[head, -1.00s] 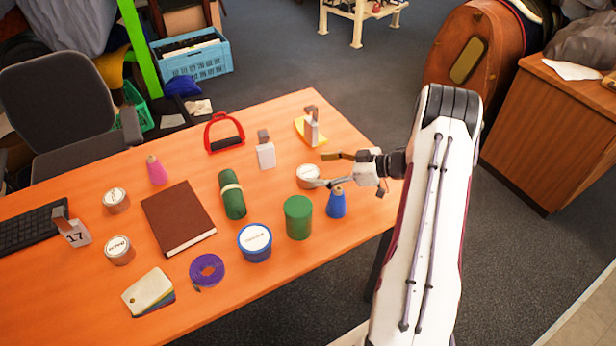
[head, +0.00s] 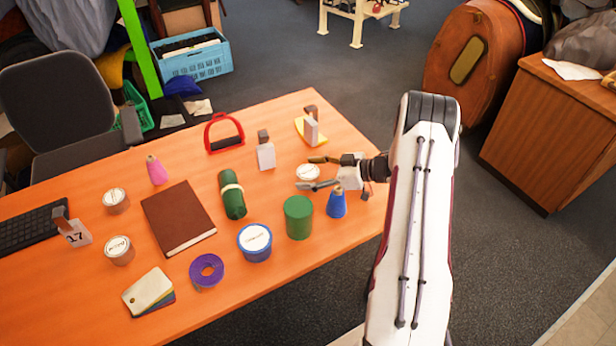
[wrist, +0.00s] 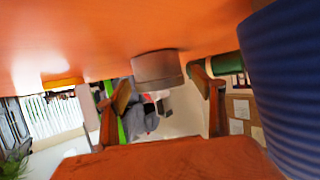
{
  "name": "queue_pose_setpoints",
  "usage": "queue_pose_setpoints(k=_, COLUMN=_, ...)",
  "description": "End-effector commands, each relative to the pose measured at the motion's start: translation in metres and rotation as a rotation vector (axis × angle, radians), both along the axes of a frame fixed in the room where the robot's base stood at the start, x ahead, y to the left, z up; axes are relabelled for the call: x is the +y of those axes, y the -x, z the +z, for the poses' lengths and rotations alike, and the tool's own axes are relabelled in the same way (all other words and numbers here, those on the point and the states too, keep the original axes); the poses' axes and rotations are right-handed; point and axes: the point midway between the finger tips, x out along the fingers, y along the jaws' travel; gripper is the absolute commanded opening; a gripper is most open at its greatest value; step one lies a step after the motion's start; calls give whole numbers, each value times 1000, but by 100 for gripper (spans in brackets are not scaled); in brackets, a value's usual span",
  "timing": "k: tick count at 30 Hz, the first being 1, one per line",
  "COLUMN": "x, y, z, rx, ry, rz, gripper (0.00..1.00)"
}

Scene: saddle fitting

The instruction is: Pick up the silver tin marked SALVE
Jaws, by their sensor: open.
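A small silver tin (head: 308,172) with a white lid label stands upright near the right end of the table; its lettering is too small to read. It also shows in the wrist view (wrist: 157,68), against the orange tabletop, which is at the top of that picture. My gripper (head: 314,173) is low over the table, its open fingers on either side of this tin, with nothing held. In the wrist view the fingertips (wrist: 162,88) frame the tin with gaps on both sides. Two similar tins (head: 116,200) (head: 119,250) stand at the left; their labels are unclear too.
A blue cone (head: 337,203) stands close to my gripper and looms at the right of the wrist view (wrist: 290,70). A green cylinder (head: 298,218) and a blue-rimmed tin (head: 255,242) are nearby. A card holder (head: 265,153) stands behind left.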

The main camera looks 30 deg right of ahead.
Motion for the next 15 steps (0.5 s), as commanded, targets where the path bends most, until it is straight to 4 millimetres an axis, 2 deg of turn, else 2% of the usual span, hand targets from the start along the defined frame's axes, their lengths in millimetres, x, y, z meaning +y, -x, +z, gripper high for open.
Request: queue_pose_setpoints(k=15, x=4, y=-5, z=-3, rx=0, ry=0, rz=-1, gripper=68)
